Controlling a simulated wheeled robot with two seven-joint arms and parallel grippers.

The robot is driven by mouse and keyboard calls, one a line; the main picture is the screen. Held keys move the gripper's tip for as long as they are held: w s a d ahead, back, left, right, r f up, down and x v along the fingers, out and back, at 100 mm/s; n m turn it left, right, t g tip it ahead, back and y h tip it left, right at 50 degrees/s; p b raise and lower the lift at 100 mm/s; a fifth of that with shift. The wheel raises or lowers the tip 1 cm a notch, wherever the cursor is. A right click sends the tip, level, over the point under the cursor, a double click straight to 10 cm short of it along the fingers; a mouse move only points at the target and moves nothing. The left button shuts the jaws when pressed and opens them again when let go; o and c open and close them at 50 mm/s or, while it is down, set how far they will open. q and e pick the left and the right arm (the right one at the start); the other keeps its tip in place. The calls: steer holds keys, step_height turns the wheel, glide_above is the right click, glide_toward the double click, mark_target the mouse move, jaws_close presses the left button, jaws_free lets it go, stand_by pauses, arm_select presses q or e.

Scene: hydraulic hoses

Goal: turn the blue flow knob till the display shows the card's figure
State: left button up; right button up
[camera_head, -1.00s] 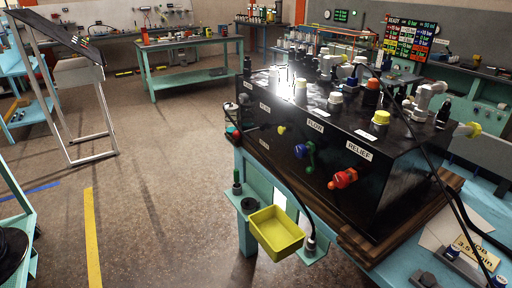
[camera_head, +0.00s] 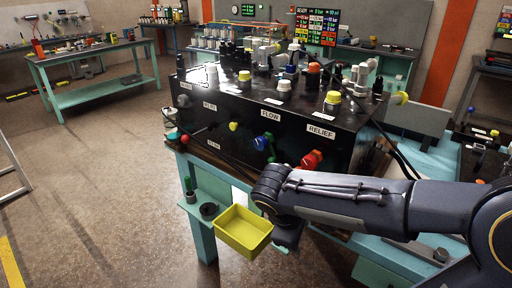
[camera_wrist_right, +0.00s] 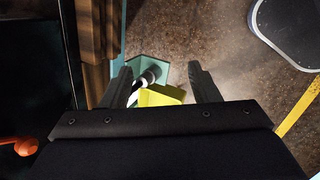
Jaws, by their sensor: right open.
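The blue flow knob (camera_head: 262,142) is on the front of the black block (camera_head: 340,143), under the FLOW label (camera_head: 270,115). A red knob (camera_head: 311,160) is to its right, under the RELIEF label (camera_head: 321,132). A panel with coloured rows of figures (camera_head: 317,25) stands at the back; its figures are too small to read surely. No job card shows now. My right gripper (camera_wrist_right: 160,78) is open and empty, pointing down in front of the block; in the head view the wrist mostly hides it. My left gripper is not in view.
A yellow tray (camera_head: 243,248) sits on a small teal shelf below the block, close under my right wrist; it also shows between the fingers (camera_wrist_right: 160,97). My right forearm covers the bench's right front. Open floor lies to the left. A teal table (camera_head: 95,65) stands far left.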

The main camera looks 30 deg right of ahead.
steer(key=w+r+n+t+h, duration=0.1)
steer(key=w+r+n+h, duration=0.25)
steer(key=w+h, duration=0.4)
steer(key=n+t+h+b, duration=0.1)
steer(key=n+t+h, duration=0.2)
steer(key=t+h, duration=0.15)
glide_toward(258, 146)
steer(key=x, duration=1)
steer(key=shift+w+d, duration=0.15)
steer(key=shift+d, duration=0.05)
steer(key=c, duration=1)
steer(key=shift+o, duration=0.2)
